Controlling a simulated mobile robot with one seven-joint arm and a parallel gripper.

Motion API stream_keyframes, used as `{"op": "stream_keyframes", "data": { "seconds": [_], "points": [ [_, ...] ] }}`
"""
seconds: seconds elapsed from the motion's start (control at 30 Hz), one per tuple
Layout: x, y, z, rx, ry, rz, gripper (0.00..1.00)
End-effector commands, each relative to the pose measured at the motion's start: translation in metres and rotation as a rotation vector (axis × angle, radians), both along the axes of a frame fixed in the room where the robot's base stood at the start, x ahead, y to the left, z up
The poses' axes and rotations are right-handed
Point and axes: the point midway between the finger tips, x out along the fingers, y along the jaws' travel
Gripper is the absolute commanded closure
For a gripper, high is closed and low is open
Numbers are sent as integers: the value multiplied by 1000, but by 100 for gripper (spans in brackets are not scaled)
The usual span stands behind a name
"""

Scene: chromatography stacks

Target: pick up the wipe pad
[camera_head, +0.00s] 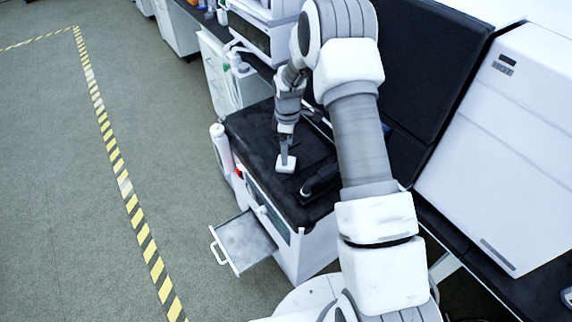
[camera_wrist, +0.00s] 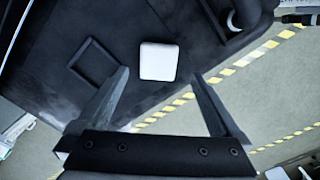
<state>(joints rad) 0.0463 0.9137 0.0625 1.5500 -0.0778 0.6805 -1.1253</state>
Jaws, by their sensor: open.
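The wipe pad (camera_head: 286,164) is a small white square block with rounded corners. It lies on the black bench top (camera_head: 256,130), close to its edge. In the wrist view the wipe pad (camera_wrist: 158,61) lies ahead of the fingertips, about midway between their lines. My gripper (camera_head: 285,157) is over the pad in the head view, and its finger hides part of it. In the wrist view my gripper (camera_wrist: 160,75) has its two fingers spread wide with nothing held between them. I cannot tell the exact height of the fingertips above the pad.
A dark square frame (camera_wrist: 94,62) lies left of the pad in the wrist view. A black device (camera_head: 319,180) sits right of the pad. A white bottle (camera_head: 221,148) stands at the bench's left side. An open drawer (camera_head: 243,243) juts out below. Striped floor tape (camera_head: 124,185) runs along the open floor.

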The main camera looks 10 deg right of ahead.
Motion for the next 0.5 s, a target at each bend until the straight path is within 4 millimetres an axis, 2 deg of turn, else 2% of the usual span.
{"op": "stream_keyframes", "data": {
  "seconds": [0.17,0.4,0.5],
  "points": [
    [0,0,-11,-1,1,0,0],
    [1,-2,-47,-1,1,0,0],
    [2,-1,-55,-1,0,0,0]
  ]
}}
